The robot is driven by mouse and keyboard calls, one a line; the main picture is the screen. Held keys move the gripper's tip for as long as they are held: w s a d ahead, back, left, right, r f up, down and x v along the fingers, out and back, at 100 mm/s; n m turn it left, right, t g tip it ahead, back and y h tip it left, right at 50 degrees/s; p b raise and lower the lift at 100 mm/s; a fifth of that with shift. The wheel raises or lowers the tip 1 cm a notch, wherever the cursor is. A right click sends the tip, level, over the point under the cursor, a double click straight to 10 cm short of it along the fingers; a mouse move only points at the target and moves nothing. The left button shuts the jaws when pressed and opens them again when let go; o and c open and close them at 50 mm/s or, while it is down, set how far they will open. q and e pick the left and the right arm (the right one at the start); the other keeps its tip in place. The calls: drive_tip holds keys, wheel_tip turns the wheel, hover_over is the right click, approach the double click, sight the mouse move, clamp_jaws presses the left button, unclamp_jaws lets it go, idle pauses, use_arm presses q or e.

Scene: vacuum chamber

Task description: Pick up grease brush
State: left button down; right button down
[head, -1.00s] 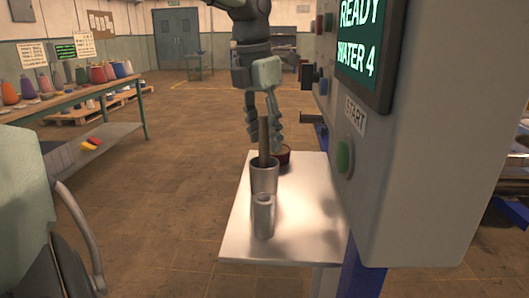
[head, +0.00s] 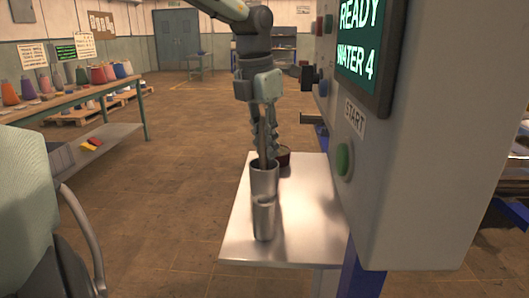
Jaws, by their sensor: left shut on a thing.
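The grease brush (head: 262,139) stands upright in a grey metal cup (head: 264,180) on a small metal table. Its handle shows between the fingers of my left gripper (head: 266,146). That gripper points straight down over the cup and is shut on the handle. The brush's lower end is hidden inside the cup. My right gripper is not in view.
A grey machine (head: 425,140) with a green button stands close on the right.

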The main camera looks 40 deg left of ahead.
use_arm(q)
wheel_tip(320, 180, up, 10)
drive_tip(key=shift+r, duration=0.1)
idle(0.4)
